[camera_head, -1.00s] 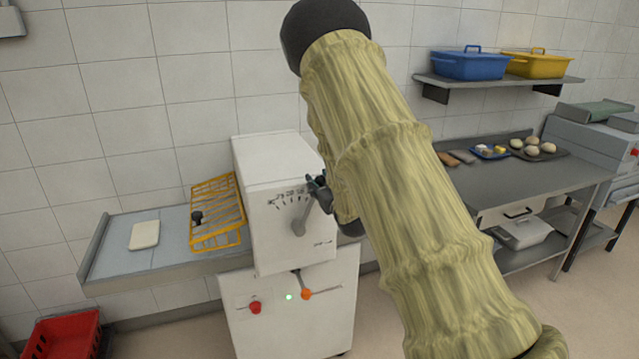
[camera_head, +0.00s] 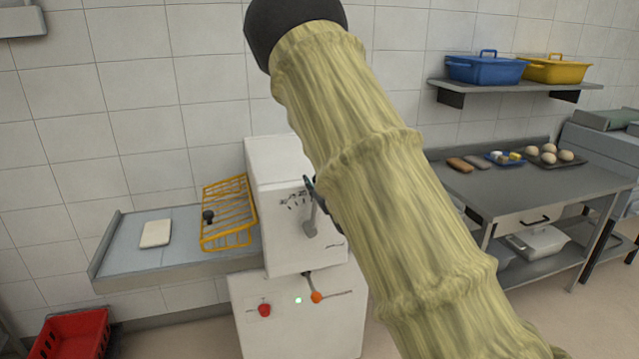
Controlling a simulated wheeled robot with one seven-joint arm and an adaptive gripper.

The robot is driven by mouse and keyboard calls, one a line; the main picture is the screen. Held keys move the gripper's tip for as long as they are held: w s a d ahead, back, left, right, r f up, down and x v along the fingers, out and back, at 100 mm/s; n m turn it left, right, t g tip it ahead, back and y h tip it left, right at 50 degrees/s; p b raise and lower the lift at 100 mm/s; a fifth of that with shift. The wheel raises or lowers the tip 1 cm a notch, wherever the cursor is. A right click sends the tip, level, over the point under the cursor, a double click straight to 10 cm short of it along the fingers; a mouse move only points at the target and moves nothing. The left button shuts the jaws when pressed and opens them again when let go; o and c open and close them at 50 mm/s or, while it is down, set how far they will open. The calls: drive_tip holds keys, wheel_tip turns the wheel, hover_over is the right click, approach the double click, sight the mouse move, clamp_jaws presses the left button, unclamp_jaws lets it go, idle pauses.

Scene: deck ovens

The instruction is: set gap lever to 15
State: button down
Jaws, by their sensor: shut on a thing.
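The gap lever (camera_head: 309,226) is a short grey lever on the front of the white machine (camera_head: 285,245). It points up from its pivot over a printed scale, whose numbers are too small to read. My gripper (camera_head: 309,184) is at the lever's upper end, shut on it. My arm in its pale yellow cover hides most of the gripper and the right side of the scale.
A yellow wire guard (camera_head: 229,214) stands on the grey side table, with a white slab (camera_head: 155,234) to its left. A red crate (camera_head: 74,335) is on the floor. A metal bench (camera_head: 515,196) with trays of food stands to the right, below a shelf of bins.

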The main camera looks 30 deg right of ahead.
drive_tip(key=shift+d+f, duration=0.1)
drive_tip(key=c, duration=1)
unclamp_jaws()
drive_tip(key=shift+d, duration=0.1)
drive_tip(key=shift+s, duration=0.1)
drive_tip(key=shift+s+a, duration=0.2)
drive_tip(key=s, duration=0.3)
drive_tip(key=s+a, duration=0.1)
drive_tip(key=s, duration=0.7)
drive_tip(key=shift+s+a, duration=0.15)
drive_tip(key=shift+a, duration=0.25)
